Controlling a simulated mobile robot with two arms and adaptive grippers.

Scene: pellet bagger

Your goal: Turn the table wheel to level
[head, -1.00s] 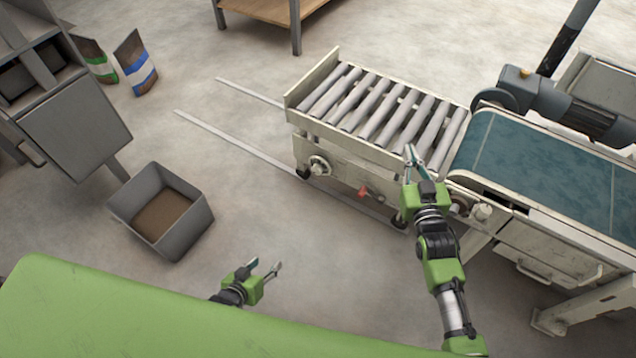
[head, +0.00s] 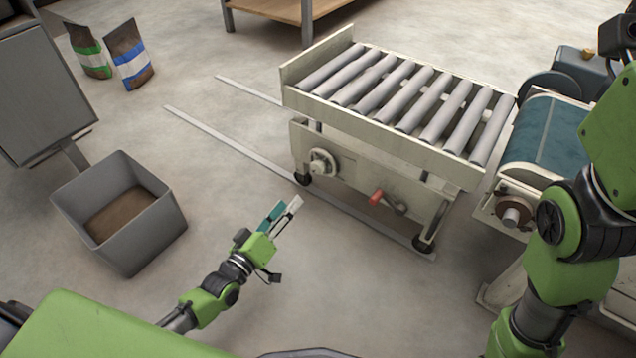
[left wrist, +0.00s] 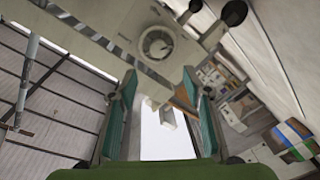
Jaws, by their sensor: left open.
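The roller table (head: 385,140) stands on small casters at the middle of the head view. On its near side are a pale round wheel (head: 322,163) at the left and a crank with a red knob (head: 377,197) further right. The round wheel also shows in the left wrist view (left wrist: 157,44), beyond the fingers. My left gripper (head: 284,211) is open and empty, below and left of the wheel and apart from it. Its teal-padded fingers (left wrist: 160,115) stand apart in the wrist view. My right arm is at the right edge; its gripper is out of view.
A belt conveyor (head: 545,140) adjoins the roller table's right end. A grey bin (head: 120,225) with brown contents stands at left, near two bags (head: 128,55). Floor rails (head: 230,140) run under the table.

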